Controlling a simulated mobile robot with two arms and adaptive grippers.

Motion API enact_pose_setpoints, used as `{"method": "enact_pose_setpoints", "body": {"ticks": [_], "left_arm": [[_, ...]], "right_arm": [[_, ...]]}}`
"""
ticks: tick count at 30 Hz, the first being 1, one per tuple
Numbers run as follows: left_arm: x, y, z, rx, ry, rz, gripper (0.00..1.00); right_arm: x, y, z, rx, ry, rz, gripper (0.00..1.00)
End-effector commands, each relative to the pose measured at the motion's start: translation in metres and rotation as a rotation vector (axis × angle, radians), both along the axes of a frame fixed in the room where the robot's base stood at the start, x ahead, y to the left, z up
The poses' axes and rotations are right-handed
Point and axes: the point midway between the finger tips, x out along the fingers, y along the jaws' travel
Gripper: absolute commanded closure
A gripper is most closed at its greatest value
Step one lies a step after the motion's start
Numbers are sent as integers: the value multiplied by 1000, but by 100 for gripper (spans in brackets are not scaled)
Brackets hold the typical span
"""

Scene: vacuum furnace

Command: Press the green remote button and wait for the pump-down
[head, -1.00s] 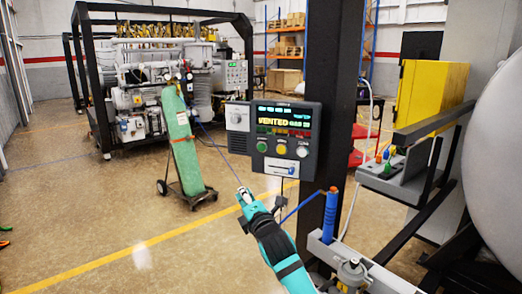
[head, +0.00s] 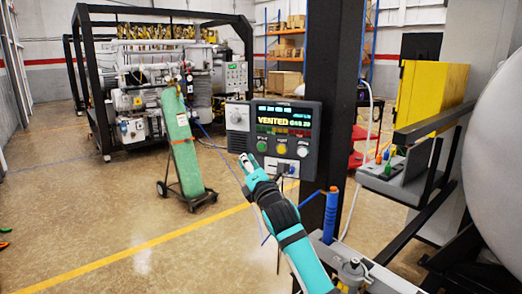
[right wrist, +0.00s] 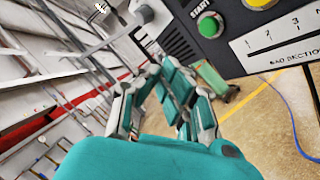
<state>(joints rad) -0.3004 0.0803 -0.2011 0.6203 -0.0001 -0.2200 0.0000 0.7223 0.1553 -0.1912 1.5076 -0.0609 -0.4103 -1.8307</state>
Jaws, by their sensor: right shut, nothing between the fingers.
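The green button (head: 262,146), labelled START in the right wrist view (right wrist: 209,26), is at the left of the button row on a dark control box (head: 241,146). Yellow (head: 282,149) and white (head: 302,151) buttons are beside it. The display (head: 283,117) reads VENTED. My right gripper (head: 245,159) is shut and empty, its tip just left of and slightly below the green button in the head view. The right wrist view shows the button uncovered, with the fingers apart from it. My left gripper is not in view.
The box is mounted at a dark post (head: 336,90). A green gas cylinder (head: 181,138) on a cart stands behind, left of the box. A yellow cabinet (head: 425,98) stands at right.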

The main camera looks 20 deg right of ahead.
Motion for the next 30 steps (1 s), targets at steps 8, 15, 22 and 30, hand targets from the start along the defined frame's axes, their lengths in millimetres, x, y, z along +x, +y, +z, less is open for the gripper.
{"method": "enact_pose_setpoints", "body": {"ticks": [8, 15, 22, 30], "left_arm": [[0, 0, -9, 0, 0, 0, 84], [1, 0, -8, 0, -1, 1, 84], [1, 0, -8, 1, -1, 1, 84], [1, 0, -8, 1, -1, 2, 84]], "right_arm": [[30, -26, 1, -3, 0, -2, 100], [44, -36, 1, 0, -1, 1, 100], [46, -38, 0, 1, 0, 0, 100], [46, -38, 0, 1, 0, 0, 100]]}}
